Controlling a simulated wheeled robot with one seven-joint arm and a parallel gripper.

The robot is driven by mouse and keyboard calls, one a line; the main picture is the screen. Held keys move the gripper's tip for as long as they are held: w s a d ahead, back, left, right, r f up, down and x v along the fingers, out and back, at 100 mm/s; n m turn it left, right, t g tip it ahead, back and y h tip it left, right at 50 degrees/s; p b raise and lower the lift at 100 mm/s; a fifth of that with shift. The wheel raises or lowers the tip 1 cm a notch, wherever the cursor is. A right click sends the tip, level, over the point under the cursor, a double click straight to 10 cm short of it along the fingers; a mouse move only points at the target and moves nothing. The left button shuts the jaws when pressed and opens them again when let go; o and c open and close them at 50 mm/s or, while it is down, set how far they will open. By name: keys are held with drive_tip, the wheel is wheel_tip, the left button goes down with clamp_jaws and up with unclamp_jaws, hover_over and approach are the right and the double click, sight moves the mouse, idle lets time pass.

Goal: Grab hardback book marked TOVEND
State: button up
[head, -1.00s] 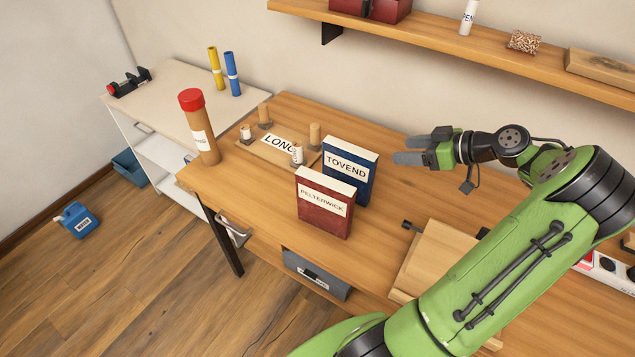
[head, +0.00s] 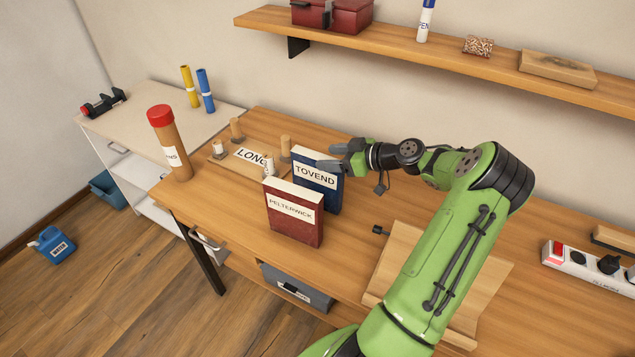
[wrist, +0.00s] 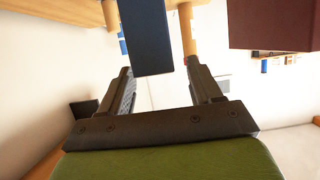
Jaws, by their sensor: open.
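The blue hardback book marked TOVEND (head: 316,178) stands upright on the wooden desk, just behind the red PELTERWICK book (head: 293,215). My gripper (head: 330,157) is at the upper right edge of the blue book, its fingers pointing left. In the wrist view the blue book (wrist: 146,36) shows between the two open fingers of my gripper (wrist: 160,70), with a gap on each side. I cannot tell how deep it sits between them. The red book (wrist: 268,24) is off to the right there.
A wooden board marked LONG (head: 250,157) with pegs lies left of the books. A tube with a red cap (head: 170,145) stands farther left. A shelf (head: 420,55) runs above the desk. A power strip (head: 590,265) lies at the right.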

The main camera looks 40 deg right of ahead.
drive_tip(key=x, duration=0.2)
drive_tip(key=shift+w+a+f, duration=0.1)
drive_tip(key=shift+w+f, duration=0.1)
drive_tip(key=shift+w, duration=0.15)
drive_tip(key=shift+s, duration=0.1)
clamp_jaws()
drive_tip(key=shift+r, duration=0.1)
